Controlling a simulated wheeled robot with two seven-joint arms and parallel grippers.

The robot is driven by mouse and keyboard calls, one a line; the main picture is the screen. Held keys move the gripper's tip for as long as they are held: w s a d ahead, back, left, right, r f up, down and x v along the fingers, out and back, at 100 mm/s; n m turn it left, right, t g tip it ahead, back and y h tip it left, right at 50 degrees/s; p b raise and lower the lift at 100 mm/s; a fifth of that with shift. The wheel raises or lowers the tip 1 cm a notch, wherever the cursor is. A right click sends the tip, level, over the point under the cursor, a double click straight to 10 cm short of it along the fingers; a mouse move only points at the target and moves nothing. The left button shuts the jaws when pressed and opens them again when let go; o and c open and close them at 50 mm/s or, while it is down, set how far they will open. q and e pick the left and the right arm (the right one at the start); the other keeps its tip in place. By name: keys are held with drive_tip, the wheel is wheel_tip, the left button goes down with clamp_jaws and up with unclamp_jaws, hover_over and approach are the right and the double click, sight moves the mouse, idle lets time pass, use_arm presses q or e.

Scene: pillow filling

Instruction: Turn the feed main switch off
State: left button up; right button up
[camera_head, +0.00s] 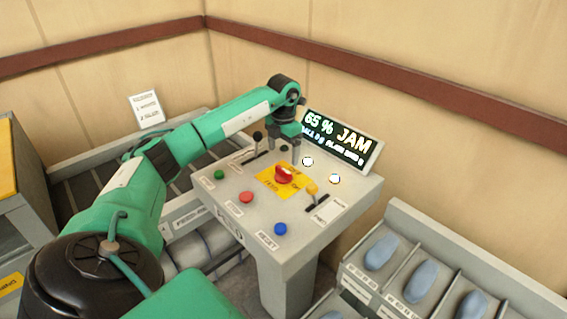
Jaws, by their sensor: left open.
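A red rotary switch (285,173) sits on a yellow plate (268,184) in the middle of the grey control panel (222,195). Its handle has a light mark on top. It looks like the feed main switch, but the plate's lettering is too small to read. My left gripper (283,151) points down over the back of the panel, just behind the switch and apart from it. Its jaws are open, with nothing seen between them. My right gripper is not in view.
A display (342,139) reading "65 % JAM" stands at the panel's back. A black-knobbed lever (257,136), a yellow-knobbed lever (312,188), and green (219,175), red (246,197) and blue (280,229) buttons surround the switch. A compartmented tray (398,285) holds blue items at right.

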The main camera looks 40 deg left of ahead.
sight(284, 169)
use_arm(q)
wheel_tip(284, 169, down, 7)
drive_tip(key=shift+r+p, duration=0.2)
drive_tip(key=shift+p, duration=0.7)
drive_tip(key=c, duration=1)
